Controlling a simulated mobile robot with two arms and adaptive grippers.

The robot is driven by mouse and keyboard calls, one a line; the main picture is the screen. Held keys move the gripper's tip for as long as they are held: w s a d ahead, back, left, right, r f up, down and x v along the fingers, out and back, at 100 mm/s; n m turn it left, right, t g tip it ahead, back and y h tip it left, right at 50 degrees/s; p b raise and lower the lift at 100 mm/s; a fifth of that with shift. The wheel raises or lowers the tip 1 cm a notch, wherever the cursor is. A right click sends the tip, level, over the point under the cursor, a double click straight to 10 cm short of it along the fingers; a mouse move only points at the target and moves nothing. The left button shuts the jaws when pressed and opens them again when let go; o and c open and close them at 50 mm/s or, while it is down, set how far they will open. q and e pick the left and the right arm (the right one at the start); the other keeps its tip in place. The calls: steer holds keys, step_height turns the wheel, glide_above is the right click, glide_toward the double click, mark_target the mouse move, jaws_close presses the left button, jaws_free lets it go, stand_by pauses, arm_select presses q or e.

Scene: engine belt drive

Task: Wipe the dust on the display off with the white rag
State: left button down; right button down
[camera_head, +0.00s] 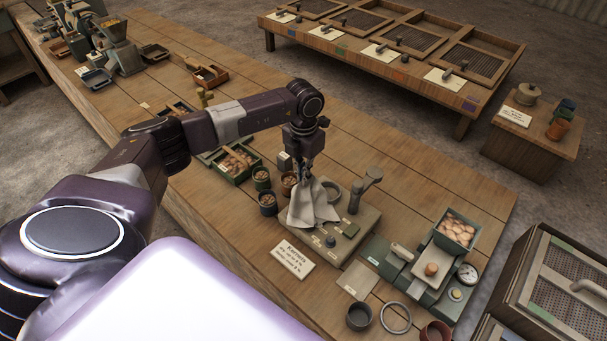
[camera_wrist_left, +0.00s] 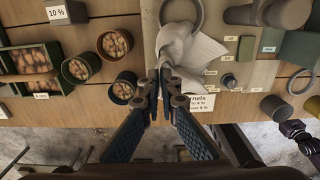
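The white rag (camera_head: 311,206) hangs in loose folds from my left gripper (camera_head: 304,167) over a beige-grey device (camera_head: 364,222) on the long wooden table. In the left wrist view the fingertips of my left gripper (camera_wrist_left: 163,82) are close together, with the rag (camera_wrist_left: 190,48) pinched at their tips. The rag covers part of the device's left side. A small dark green rectangle (camera_head: 351,230) on the device, right of the rag, may be the display; it also shows in the left wrist view (camera_wrist_left: 247,48). I cannot make out dust on it.
Small pots of kernels (camera_head: 268,203) stand close left of the device. A "Kernels" card (camera_head: 293,258) lies in front. A green scale (camera_head: 408,266) with a kernel bin (camera_head: 455,232) stands at the right.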

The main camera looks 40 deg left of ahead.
arm_select(q)
steer(key=b, duration=0.5)
glide_above(302, 204)
steer(key=f, duration=0.7)
steer(key=shift+w+f, duration=0.15)
steer(key=shift+w, duration=0.15)
steer(key=c, duration=1.2)
jaws_free()
steer(key=shift+o, duration=0.2)
steer(key=shift+f+b, duration=0.8)
steer(key=shift+f, duration=0.25)
steer(key=shift+s, duration=0.2)
steer(key=c, duration=1.3)
jaws_close()
